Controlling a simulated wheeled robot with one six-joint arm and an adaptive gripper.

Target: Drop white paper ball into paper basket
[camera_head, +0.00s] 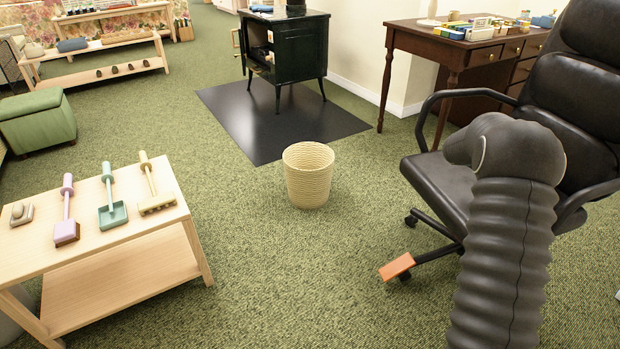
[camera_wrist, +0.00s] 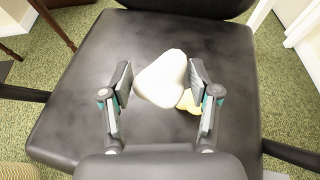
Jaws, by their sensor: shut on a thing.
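The white paper ball (camera_wrist: 162,78) is a rounded off-white lump between the two fingers of my gripper (camera_wrist: 161,82) in the wrist view. My gripper is shut on it, above the black seat of the office chair (camera_wrist: 92,62). In the head view the dark sleeve of my arm covers the gripper and the ball. The paper basket (camera_head: 309,182) is a cream, ribbed, round bin with an open top. It stands upright on the green carpet, left of the chair and my arm. Part of it shows at the bottom left of the wrist view (camera_wrist: 14,171).
A pale yellow crumpled thing (camera_wrist: 188,103) shows beyond the ball, over the seat. The black office chair (camera_head: 445,185) stands right of the basket. An orange block (camera_head: 397,267) is by its base. A wooden table (camera_head: 130,262) with tools is left. Carpet between basket and chair is clear.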

